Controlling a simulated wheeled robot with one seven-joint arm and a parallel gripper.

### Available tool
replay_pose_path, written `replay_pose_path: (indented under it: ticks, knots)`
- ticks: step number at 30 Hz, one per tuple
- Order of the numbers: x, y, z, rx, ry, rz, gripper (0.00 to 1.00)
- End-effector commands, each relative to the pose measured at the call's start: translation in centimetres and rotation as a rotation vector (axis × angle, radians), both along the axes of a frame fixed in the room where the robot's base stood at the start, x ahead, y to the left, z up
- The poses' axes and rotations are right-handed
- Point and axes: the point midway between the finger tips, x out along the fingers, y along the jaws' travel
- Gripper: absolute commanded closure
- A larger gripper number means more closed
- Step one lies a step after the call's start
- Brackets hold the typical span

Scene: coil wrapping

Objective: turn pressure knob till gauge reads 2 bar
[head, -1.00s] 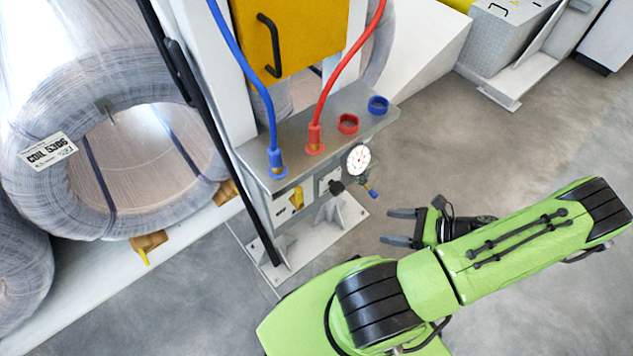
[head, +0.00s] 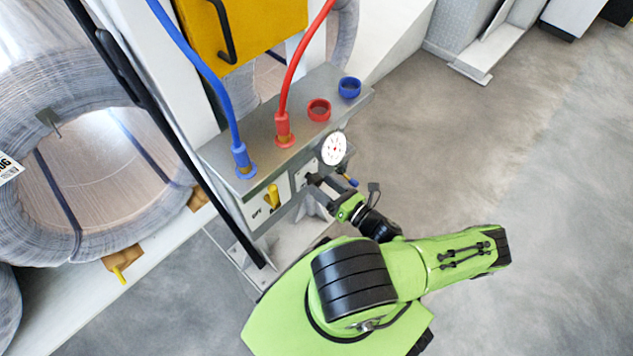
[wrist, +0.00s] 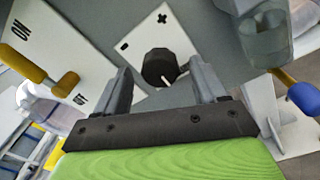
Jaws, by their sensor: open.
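The black pressure knob (wrist: 160,68) sits on a white plate with plus and minus marks in the wrist view. A white pointer mark shows on its lower right edge. My gripper (wrist: 165,78) is open, with one finger on each side of the knob and the knob near the fingertips. I cannot tell whether the fingers touch it. In the head view my gripper (head: 318,186) is at the panel below the gauge and hides the knob. The round white gauge (head: 334,148) faces the camera, but its reading is too small to tell.
A yellow lever (head: 272,196) is left of my gripper on the panel. A blue-tipped valve handle (wrist: 303,97) is close on the right in the wrist view. Blue (head: 200,75) and red (head: 300,60) hoses rise from the panel top. Open floor lies to the right.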

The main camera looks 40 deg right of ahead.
Motion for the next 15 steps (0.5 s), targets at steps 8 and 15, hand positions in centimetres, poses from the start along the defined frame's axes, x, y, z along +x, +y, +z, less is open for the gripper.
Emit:
replay_pose_path:
  ticks: [8, 15]
  knots:
    - [3.1, 0.3, 0.0, 0.0, 0.0, 0.001, 0.29]
    - [3.1, 0.2, 0.0, 0.0, 0.001, 0.0, 0.33]
